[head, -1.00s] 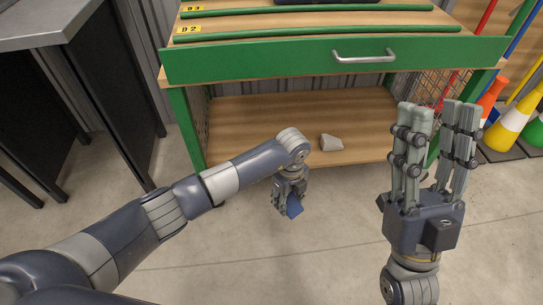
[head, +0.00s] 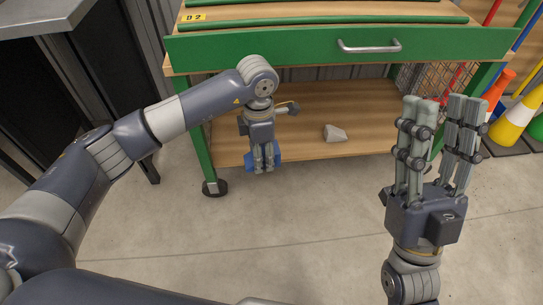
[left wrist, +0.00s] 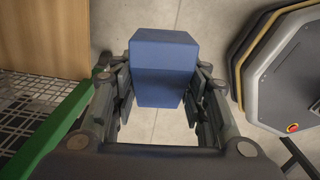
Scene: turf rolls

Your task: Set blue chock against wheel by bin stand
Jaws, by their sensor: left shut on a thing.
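The blue chock (head: 277,153) is a small block held in my left gripper (head: 264,169), which points down in front of the bench's lower shelf. In the left wrist view the chock (left wrist: 165,65) sits between the fingers, above the floor. A black wheel (head: 215,188) is at the foot of the stand's front left green leg (head: 202,145). The chock is to the right of this wheel in the picture and apart from it. My right gripper (head: 437,104) points up, its fingers spread and empty.
The green-framed stand has a drawer (head: 330,48) and a wooden lower shelf (head: 370,115) with a pale grey wedge-like piece (head: 335,133). Cones (head: 517,115) stand at the right. A dark cabinet (head: 95,80) stands left. The floor (head: 290,220) in front is clear.

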